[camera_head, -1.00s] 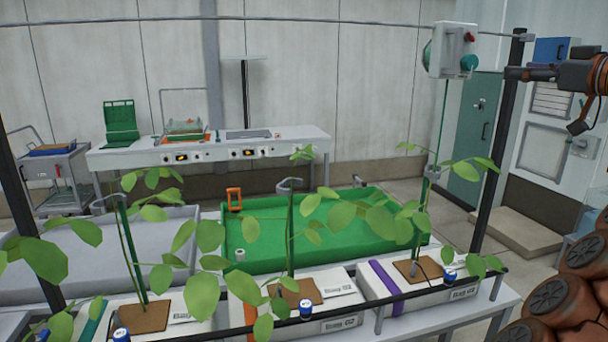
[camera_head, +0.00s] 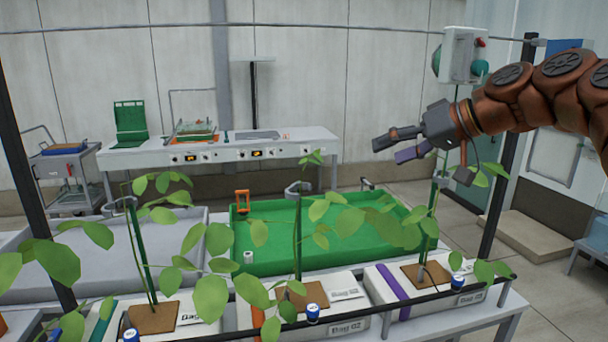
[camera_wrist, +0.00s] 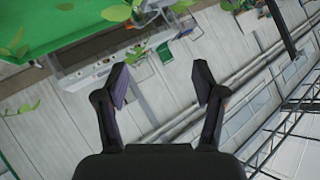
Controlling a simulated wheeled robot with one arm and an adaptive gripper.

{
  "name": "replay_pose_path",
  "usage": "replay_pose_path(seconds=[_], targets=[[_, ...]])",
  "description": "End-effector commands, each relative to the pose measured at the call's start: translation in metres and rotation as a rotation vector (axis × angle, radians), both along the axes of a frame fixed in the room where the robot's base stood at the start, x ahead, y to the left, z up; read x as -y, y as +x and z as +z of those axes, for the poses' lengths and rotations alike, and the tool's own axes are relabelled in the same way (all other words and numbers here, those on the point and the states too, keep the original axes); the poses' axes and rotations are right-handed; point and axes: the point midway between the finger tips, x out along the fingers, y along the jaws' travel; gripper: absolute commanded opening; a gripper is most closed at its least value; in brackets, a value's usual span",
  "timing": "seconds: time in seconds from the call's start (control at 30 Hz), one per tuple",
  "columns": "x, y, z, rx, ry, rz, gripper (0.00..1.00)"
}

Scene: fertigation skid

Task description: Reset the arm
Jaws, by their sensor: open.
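My gripper (camera_head: 398,145) is at the upper right in the head view, at the end of my reddish-brown arm, pointing left. It hangs in the air above the right part of the green tray and in front of the pale wall. In the wrist view my gripper (camera_wrist: 161,88) shows two dark fingers spread apart with nothing between them. Past the fingers are the wall panels and, tilted, the far bench (camera_wrist: 88,75).
Potted plants in white bags (camera_head: 415,305) stand in a row at the front. Behind them is a green tray (camera_head: 275,262). A white bench (camera_head: 150,158) with devices stands by the wall. A control box (camera_head: 458,58) hangs near a black post (camera_head: 500,200), close to my arm.

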Motion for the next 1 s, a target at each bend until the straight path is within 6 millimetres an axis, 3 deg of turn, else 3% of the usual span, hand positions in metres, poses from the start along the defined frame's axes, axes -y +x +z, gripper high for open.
replay_pose_path(seconds=[0.2, 0.47, 0.77, 1.0], targets=[[-0.044, -0.05, -0.057, -0.183, -0.091, 0.016, 0.69], [-0.067, -0.123, -0.133, -0.392, -0.238, -0.002, 0.69], [-0.057, -0.217, -0.22, -0.605, -0.43, -0.08, 0.69], [-0.025, -0.299, -0.283, -0.768, -0.59, -0.17, 0.69]])
